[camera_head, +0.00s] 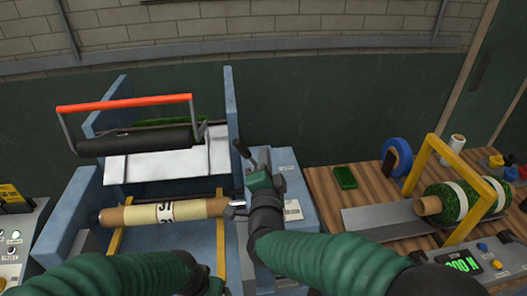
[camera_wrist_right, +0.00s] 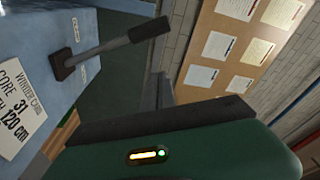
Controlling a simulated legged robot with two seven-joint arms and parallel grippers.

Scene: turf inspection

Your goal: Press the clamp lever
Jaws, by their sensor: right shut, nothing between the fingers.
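The clamp lever (camera_head: 242,149) has a black grip and stands tilted up on the blue winder housing at centre. In the right wrist view the clamp lever (camera_wrist_right: 118,46) runs from a dark pivot block on the blue face to its thick black grip. My right gripper (camera_head: 262,166) is shut and empty, just right of and below the lever in the head view. A gap shows between its dark finger (camera_wrist_right: 160,92) and the lever grip in the wrist view. My left arm comes in at the bottom left; its dark hand (camera_head: 203,281) is partly cut off, with fingers unclear.
A cardboard core (camera_head: 210,208) with a cream label lies across the blue winder frame. A black roller (camera_head: 135,142) and orange bar (camera_head: 125,103) are behind it. Right, a wooden table (camera_head: 322,184) carries a turf roll (camera_head: 462,201) under a yellow frame (camera_head: 411,170).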

